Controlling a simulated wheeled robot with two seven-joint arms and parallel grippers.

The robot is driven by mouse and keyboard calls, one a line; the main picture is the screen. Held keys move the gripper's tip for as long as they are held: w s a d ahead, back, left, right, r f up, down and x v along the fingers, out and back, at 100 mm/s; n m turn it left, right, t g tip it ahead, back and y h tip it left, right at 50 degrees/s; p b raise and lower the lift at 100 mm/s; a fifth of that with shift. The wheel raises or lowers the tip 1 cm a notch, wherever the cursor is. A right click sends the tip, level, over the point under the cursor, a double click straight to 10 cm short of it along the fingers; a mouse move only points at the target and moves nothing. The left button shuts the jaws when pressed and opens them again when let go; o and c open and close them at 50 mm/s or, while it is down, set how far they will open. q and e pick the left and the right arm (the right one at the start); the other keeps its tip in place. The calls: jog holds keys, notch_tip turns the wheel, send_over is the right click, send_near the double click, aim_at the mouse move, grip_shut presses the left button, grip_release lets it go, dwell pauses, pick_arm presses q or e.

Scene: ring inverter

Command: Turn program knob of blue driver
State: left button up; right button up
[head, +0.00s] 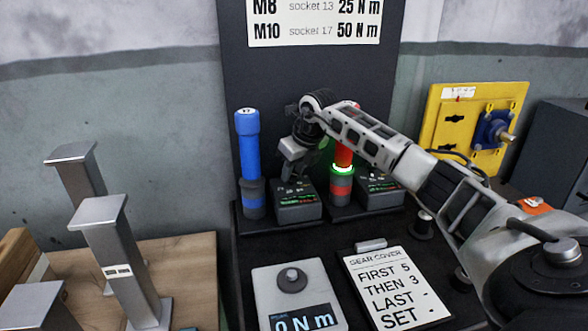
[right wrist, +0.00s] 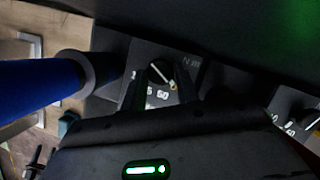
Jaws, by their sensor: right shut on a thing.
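The blue driver (head: 248,160) stands upright in its holder at the left of the black stand. Its dark program box (head: 296,205) sits just to its right. My right gripper (head: 290,172) points down over this box. In the right wrist view the program knob (right wrist: 160,73), black with a pale pointer line, sits between the two fingers of my right gripper (right wrist: 160,88), which are shut on it. The printed numbers beside the knob are partly hidden. The blue driver also shows in the right wrist view (right wrist: 40,88). My left gripper is not in view.
A red driver (head: 342,155) with a lit green ring stands behind my right arm, with its own box (head: 380,190) beside it. In front are a torque tester (head: 300,300) reading 0 N m and a gear cover card (head: 390,285). Metal posts (head: 120,255) stand at left.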

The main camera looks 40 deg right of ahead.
jog(key=shift+r+m, duration=0.1)
jog(key=shift+m, duration=0.2)
jog(key=m+h+p, duration=0.1)
jog(key=m, duration=0.1)
jog(key=shift+a+m, duration=0.15)
jog(key=shift+m, duration=0.15)
jog(key=shift+w+a+m+g+h+p, duration=0.15)
jog(key=shift+m+h, duration=0.3)
jog(key=shift+m, duration=0.65)
jog(key=shift+m+g+h+p, duration=0.25)
jog(key=shift+m+h, duration=0.2)
jog(key=shift+m, duration=0.65)
jog(key=o, duration=1)
jog(key=shift+c, duration=0.2)
jog(key=b+v, duration=0.1)
jog(key=v, duration=1.5)
